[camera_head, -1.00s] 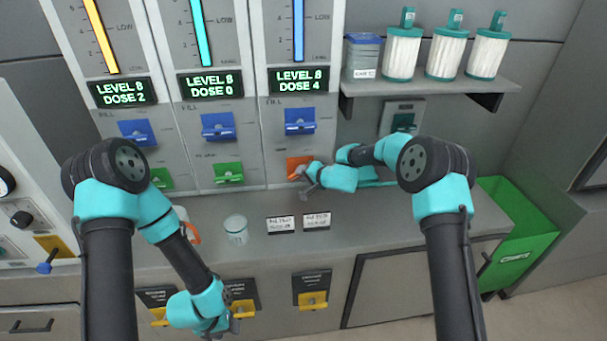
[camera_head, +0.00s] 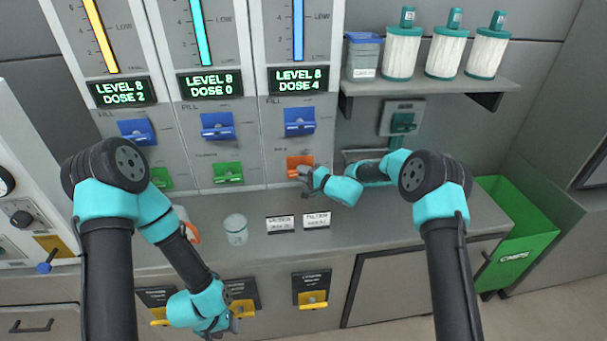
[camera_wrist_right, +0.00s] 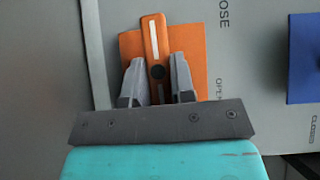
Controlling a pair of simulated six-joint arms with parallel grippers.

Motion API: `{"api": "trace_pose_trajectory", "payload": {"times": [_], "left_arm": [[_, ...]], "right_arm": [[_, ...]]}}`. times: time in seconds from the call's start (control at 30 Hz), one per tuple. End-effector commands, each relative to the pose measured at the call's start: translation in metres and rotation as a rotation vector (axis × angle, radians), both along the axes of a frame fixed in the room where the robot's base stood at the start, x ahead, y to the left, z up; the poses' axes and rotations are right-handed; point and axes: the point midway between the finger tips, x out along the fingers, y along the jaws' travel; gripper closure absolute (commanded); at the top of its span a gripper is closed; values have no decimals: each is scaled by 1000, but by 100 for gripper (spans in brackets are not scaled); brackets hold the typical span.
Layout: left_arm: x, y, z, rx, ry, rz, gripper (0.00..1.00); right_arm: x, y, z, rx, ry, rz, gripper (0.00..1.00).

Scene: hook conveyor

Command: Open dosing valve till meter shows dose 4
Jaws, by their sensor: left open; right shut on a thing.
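The orange dosing valve (camera_head: 299,163) is on the right-hand column of the dispenser panel. Its meter (camera_head: 298,79) reads LEVEL 8, DOSE 4. In the right wrist view the orange handle (camera_wrist_right: 152,36), with a white stripe, runs between the fingers of my right gripper (camera_wrist_right: 158,80). This gripper is shut on the handle; in the head view the gripper (camera_head: 303,174) is at the valve's lower edge. My left gripper (camera_head: 226,331) is open, low in front of the counter, away from the valve.
The other meters read DOSE 2 (camera_head: 123,92) and DOSE 0 (camera_head: 210,85). A blue fill valve (camera_head: 300,121) is above the orange one. A shelf (camera_head: 430,96) holds several canisters at right.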

Motion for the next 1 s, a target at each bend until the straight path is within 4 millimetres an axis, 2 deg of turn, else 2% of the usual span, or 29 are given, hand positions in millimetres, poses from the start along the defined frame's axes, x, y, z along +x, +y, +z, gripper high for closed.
{"api": "trace_pose_trajectory", "payload": {"times": [0.27, 0.3, 0.53, 0.83, 1.0], "left_arm": [[0, 0, 0, 0, 0, 0, 51], [0, 0, 0, 0, 0, 0, 51], [0, 0, 0, 0, 0, 0, 51], [0, 0, 0, 0, 0, 0, 51], [0, 0, 0, 0, 0, 0, 51]], "right_arm": [[0, 0, 0, 3, 0, 1, 100], [0, 0, 0, 3, 0, 1, 74], [0, 0, 0, 2, 1, 0, 52], [-1, -1, 0, 1, 0, 0, 51], [-7, -11, 0, 1, 2, 0, 51]]}}
